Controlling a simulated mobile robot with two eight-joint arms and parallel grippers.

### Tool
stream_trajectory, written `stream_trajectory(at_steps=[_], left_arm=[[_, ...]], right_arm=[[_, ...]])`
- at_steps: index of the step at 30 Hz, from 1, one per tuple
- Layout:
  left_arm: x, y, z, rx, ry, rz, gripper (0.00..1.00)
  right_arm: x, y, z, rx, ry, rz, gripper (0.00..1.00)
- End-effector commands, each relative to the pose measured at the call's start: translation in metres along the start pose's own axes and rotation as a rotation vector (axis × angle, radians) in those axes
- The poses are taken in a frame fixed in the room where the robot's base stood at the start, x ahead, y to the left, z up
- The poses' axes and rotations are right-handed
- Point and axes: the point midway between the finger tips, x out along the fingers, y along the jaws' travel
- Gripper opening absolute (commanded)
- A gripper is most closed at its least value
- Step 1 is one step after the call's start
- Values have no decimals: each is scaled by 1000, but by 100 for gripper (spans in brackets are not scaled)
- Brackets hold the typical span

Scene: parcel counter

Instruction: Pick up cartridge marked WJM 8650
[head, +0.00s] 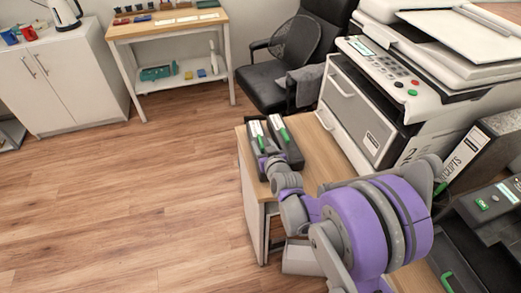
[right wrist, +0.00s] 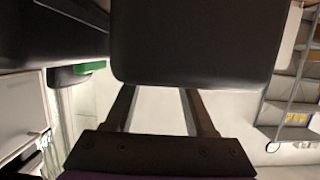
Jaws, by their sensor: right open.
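Two dark cartridges with white labels and green tabs, a left one (head: 254,131) and a right one (head: 291,147), lie side by side on the wooden counter. Their label text is too small to read, so I cannot tell which is WJM 8650. My right gripper (head: 270,164) is at their near ends, its fingers mostly hidden. In the right wrist view the open fingers (right wrist: 160,92) reach to the edge of a large dark cartridge body (right wrist: 195,42); I cannot tell whether they touch it. Another dark body (right wrist: 50,30) is at upper left, near a green tab (right wrist: 90,67). My left gripper is out of view.
A large printer (head: 375,110) stands right of the cartridges on the counter (head: 312,160). A black chair (head: 280,80) stands behind the counter. The floor at left is clear.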

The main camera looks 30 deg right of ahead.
Motion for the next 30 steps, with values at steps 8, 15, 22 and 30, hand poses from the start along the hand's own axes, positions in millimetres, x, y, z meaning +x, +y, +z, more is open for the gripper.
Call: stream_trajectory(at_steps=[8,15,22,30], left_arm=[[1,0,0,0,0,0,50],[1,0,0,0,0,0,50],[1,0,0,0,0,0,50],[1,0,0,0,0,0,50]], right_arm=[[10,0,0,-1,0,0,55],[10,0,0,-1,0,0,26],[10,0,0,-1,0,0,0],[10,0,0,-1,0,0,0]])
